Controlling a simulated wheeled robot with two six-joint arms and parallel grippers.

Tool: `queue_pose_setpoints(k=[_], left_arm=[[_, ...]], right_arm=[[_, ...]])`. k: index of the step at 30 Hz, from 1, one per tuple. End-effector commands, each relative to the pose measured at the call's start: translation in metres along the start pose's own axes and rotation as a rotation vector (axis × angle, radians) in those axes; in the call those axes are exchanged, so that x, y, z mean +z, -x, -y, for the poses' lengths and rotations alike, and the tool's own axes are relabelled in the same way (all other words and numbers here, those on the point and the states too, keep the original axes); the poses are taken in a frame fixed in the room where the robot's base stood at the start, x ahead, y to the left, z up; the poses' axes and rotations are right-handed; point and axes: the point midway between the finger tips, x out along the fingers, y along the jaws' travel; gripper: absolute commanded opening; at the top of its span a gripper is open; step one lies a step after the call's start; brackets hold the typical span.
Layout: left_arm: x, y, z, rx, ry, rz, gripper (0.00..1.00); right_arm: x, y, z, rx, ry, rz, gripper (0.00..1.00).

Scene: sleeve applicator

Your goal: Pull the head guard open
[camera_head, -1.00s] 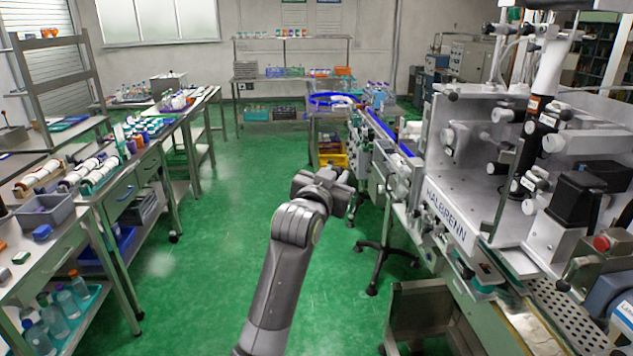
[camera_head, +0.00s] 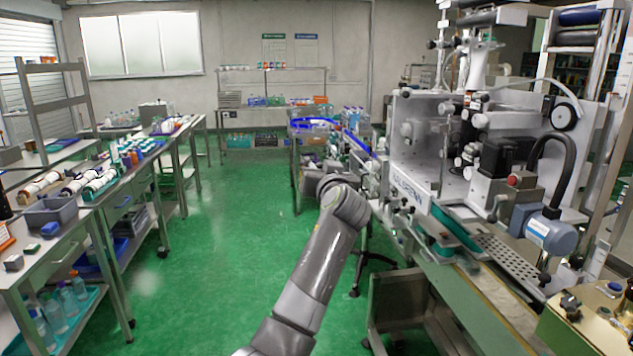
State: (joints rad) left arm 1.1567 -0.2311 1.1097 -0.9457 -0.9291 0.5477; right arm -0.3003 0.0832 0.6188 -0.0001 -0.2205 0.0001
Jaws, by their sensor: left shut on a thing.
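The machine marked HALBRENN (camera_head: 415,192) stands at the right. A pale, see-through panel (camera_head: 424,125) with light knobs covers the left side of its head and looks like the head guard; I cannot make out how far it stands open. My left arm rises from the bottom middle, and my left gripper (camera_head: 346,184) is at its far end, just left of the machine. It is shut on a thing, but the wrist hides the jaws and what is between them. My right gripper is not in view.
A blue-edged conveyor (camera_head: 352,140) runs behind the gripper to the machine. A perforated steel plate (camera_head: 508,262) and a blue-grey motor (camera_head: 552,235) are at the machine's front. Benches with bottles (camera_head: 125,160) line the left. The green floor (camera_head: 225,250) between is clear.

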Motion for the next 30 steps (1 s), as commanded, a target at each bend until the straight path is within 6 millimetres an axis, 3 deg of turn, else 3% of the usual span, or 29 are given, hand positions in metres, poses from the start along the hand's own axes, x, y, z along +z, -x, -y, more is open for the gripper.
queue_pose_setpoints(k=[16,17,21,30], left_arm=[[-0.0028,-0.001,-0.0018,-0.019,0.0,0.001,0.0],[-0.0028,-0.001,-0.0018,-0.019,0.0,0.001,0.25],[-0.0023,-0.0011,-0.0018,-0.018,0.0,0.002,0.43],[-0.0012,-0.0006,-0.0022,-0.017,0.0,0.003,0.45]], right_arm=[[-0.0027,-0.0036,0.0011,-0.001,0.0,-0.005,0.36],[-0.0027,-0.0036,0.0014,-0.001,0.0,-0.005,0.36],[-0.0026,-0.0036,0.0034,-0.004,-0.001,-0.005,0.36],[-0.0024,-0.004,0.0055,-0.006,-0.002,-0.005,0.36]])
